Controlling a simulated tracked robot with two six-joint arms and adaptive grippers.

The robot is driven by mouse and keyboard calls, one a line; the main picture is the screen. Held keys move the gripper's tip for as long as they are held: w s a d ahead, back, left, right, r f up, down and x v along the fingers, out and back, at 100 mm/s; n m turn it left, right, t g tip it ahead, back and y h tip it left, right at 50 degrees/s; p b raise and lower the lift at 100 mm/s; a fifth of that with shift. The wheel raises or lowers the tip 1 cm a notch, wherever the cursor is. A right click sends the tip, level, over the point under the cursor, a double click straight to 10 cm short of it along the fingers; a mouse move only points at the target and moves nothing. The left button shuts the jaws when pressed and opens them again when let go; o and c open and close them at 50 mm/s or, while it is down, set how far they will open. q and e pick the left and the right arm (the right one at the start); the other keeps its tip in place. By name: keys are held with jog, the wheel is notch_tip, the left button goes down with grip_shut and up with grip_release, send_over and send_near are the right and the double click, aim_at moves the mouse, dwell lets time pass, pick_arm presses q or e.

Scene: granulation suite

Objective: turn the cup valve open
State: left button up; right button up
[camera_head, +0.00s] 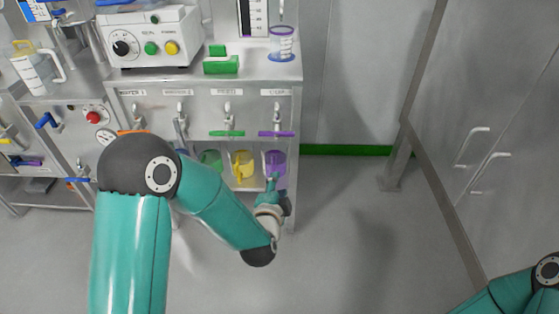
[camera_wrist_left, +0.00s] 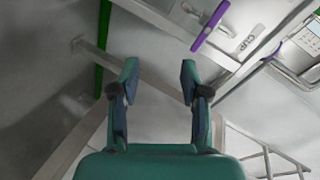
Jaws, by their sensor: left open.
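The cup valve has a purple handle (camera_head: 276,133) lying crosswise under the right-hand label on the cabinet front. In the left wrist view the purple handle (camera_wrist_left: 210,27) shows at the top, slanted, beside the word CUP. My left gripper (camera_head: 272,181) is below the handle in the head view, in front of the purple container, and apart from the handle. In the left wrist view its two fingers (camera_wrist_left: 159,76) are spread with nothing between them. My right gripper is out of view; only part of that arm shows at the lower right.
A green-handled valve (camera_head: 227,133) sits just left of the purple one. Below are green, yellow (camera_head: 242,164) and purple (camera_head: 275,163) containers. A purple-rimmed clear cup (camera_head: 281,44) and a green block (camera_head: 221,65) stand on the counter. Open floor lies to the right.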

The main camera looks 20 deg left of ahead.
aim_at(277, 136)
pick_arm(q)
jog(key=w+a+r+m+t+y+b, duration=0.1)
jog(key=w+a+b, duration=0.1)
jog(key=w, duration=0.3)
jog(key=w+a+r+m+t+y+b, duration=0.1)
jog(key=w+a+b, duration=0.1)
jog(key=w, duration=0.4)
jog(key=w+a+r+t+y+b, duration=0.1)
jog(key=w+a+b, duration=0.1)
jog(key=w+b, duration=0.2)
jog(key=shift+w+m, duration=0.4)
jog(key=shift+w, duration=0.85)
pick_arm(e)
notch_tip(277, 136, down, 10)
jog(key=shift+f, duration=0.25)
pick_arm(q)
jog(key=shift+c, duration=0.2)
grip_shut()
jog(key=shift+d, duration=0.2)
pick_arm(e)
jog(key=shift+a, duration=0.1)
